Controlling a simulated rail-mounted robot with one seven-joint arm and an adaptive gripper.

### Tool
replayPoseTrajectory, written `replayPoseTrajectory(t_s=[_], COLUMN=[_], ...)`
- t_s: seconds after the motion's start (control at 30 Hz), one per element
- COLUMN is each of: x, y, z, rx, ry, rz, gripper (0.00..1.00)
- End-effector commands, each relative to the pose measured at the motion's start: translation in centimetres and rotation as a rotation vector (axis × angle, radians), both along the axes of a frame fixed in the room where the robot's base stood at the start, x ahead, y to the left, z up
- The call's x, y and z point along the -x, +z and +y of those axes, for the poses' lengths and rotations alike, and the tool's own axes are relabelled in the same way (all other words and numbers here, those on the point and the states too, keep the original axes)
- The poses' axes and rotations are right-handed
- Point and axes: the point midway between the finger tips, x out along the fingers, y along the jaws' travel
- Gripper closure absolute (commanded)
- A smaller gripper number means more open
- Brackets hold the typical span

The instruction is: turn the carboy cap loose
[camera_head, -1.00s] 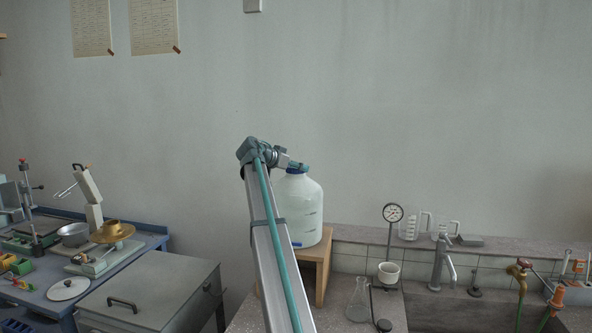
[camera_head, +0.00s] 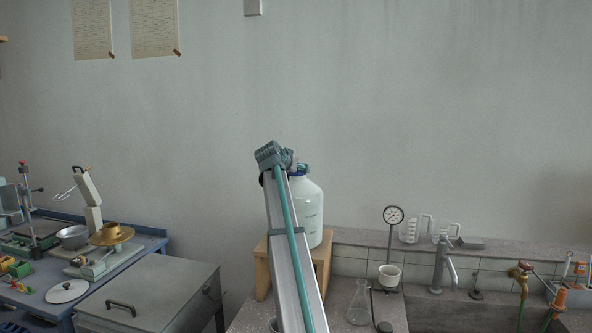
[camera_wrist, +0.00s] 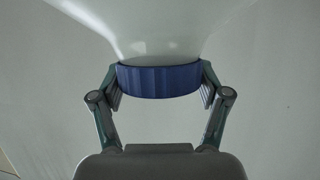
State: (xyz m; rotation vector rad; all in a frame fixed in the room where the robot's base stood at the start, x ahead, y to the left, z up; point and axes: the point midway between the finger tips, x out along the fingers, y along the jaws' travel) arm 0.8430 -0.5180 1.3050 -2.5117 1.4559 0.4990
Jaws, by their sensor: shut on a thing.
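The white carboy (camera_head: 309,215) stands upright on a wooden stand, partly behind my arm in the head view. It fills the top of the wrist view (camera_wrist: 160,30). Its ribbed blue cap (camera_wrist: 160,81) sits at the carboy's neck, between my two fingers. My gripper (camera_wrist: 160,88) is shut on the cap, one finger at each side. In the head view my gripper (camera_head: 297,165) is at the carboy's top, and my arm hides most of the cap there.
The wooden stand (camera_head: 322,265) rests on the bench. To its right are a glass flask (camera_head: 359,302), a gauge (camera_head: 393,215), a white cup (camera_head: 389,275) and a tap (camera_head: 441,262). A grey lidded box (camera_head: 150,292) stands to the left.

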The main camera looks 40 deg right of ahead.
Motion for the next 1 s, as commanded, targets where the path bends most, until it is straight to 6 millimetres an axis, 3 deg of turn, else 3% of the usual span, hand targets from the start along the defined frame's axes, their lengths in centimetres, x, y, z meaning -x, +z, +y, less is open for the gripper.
replayPoseTrajectory(t_s=[0.13, 0.17, 0.3, 0.73, 1.0], x=[0.0, 0.0, 0.0, 0.3, 2.1], y=[0.0, 0.0, 0.0, 0.2, 1.6], z=[0.0, 0.0, 0.0, 0.4, 3.5], rx=[-0.001, -0.001, -0.001, 0.0, 0.001], ry=[-0.001, -0.001, -0.001, -0.001, -0.001], rz=[0.001, 0.001, 0.001, 0.0, 0.0], gripper=[0.59, 0.21, 0.0, 0.0, 0.0])
